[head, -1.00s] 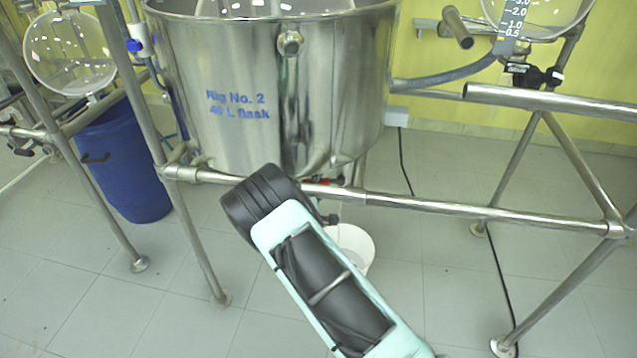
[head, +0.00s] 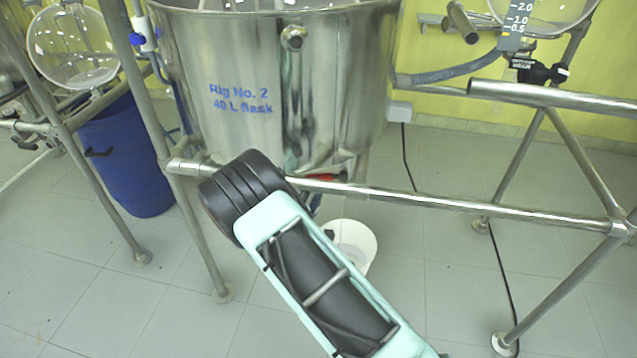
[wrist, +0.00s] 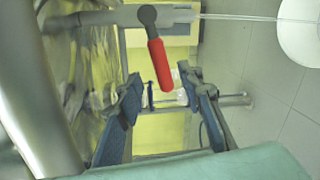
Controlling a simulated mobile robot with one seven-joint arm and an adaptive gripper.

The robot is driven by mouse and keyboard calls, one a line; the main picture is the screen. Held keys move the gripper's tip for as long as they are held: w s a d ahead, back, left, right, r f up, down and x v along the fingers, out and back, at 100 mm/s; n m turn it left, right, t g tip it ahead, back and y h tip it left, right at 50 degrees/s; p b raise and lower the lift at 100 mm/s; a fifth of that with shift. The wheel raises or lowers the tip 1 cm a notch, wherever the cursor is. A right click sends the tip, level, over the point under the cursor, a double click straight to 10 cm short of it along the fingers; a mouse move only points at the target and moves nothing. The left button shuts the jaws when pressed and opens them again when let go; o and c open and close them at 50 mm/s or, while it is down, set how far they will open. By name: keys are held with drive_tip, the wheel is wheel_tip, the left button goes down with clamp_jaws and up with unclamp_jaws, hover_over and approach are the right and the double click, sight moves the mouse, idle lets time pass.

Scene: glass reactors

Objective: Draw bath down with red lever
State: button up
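The steel bath (head: 270,100), marked "Rig No. 2 40 L flask", hangs in the pipe frame in the head view. The red lever (head: 325,177) shows as a small red strip under it. In the wrist view the red lever (wrist: 160,66) hangs from a dark pivot on the drain pipe (wrist: 115,17), roughly crosswise to that pipe. My gripper (wrist: 163,84) is open, with a finger on either side of the lever's free end. I cannot tell whether either finger touches it. In the head view the fingers are mostly hidden behind my arm.
A white bucket (head: 362,240) stands on the floor under the bath; it also shows in the wrist view (wrist: 302,28). A thin pale line runs from the pipe end towards it. A frame rail (head: 440,205) crosses before the bath. A blue bin (head: 125,165) stands left.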

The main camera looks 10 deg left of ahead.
sight(326, 177)
drive_tip(key=s, duration=0.4)
drive_tip(key=shift+a+r, duration=0.2)
drive_tip(key=shift+r, duration=0.1)
drive_tip(key=shift+c, duration=1.1)
drive_tip(key=d+f+n+b, duration=0.1)
drive_tip(key=f+n, duration=0.1)
drive_tip(key=w+d+f+n+t+b, duration=0.1)
drive_tip(key=f+n, duration=0.1)
drive_tip(key=f, duration=0.1)
drive_tip(key=w+d+f+n+t+b, duration=0.1)
drive_tip(key=f+n, duration=0.1)
drive_tip(key=n, duration=0.1)
drive_tip(key=shift+d+f+h, duration=0.1)
drive_tip(key=shift+f+h, duration=0.1)
drive_tip(key=shift+h, duration=0.2)
clamp_jaws()
wheel_tip(326, 177, down, 6)
drive_tip(key=n+t+y+b, duration=0.4)
drive_tip(key=n, duration=0.9)
drive_tip(key=w+a+r+b, duration=0.2)
drive_tip(key=w+r, duration=0.5)
drive_tip(key=w, duration=0.1)
drive_tip(key=shift+r+b, duration=0.3)
drive_tip(key=shift+r, duration=0.1)
